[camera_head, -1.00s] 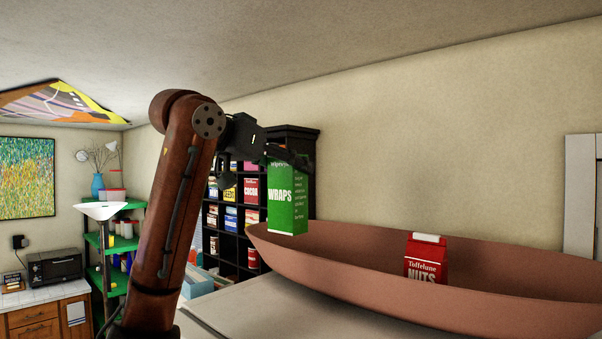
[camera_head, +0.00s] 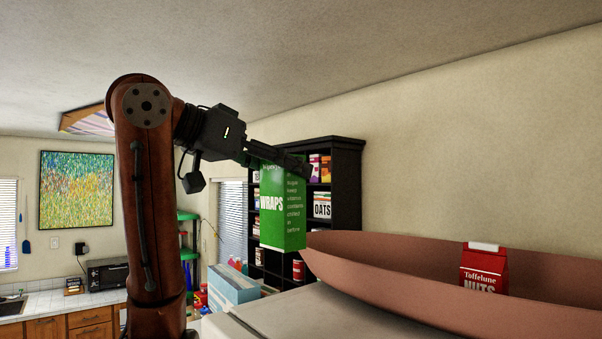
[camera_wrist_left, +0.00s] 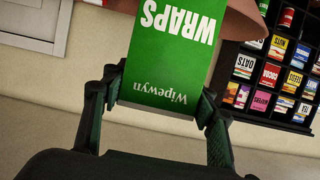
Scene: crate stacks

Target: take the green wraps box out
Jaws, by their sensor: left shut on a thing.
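The green wraps box (camera_head: 283,210) hangs upright from my left gripper (camera_head: 278,160), which is shut on its top end. The box is in the air, to the left of the terracotta-coloured bowl (camera_head: 420,275) in the head view. In the left wrist view the green wraps box (camera_wrist_left: 172,50) appears upside down between the two fingers of my left gripper (camera_wrist_left: 158,92). My right gripper is not in view.
A red nuts carton (camera_head: 484,268) stands in the long bowl, on a pale surface (camera_head: 330,318). A black shelf (camera_head: 347,190) with packages stands behind the wraps box. A light blue box (camera_head: 234,288) is at lower left. Open air surrounds the held box.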

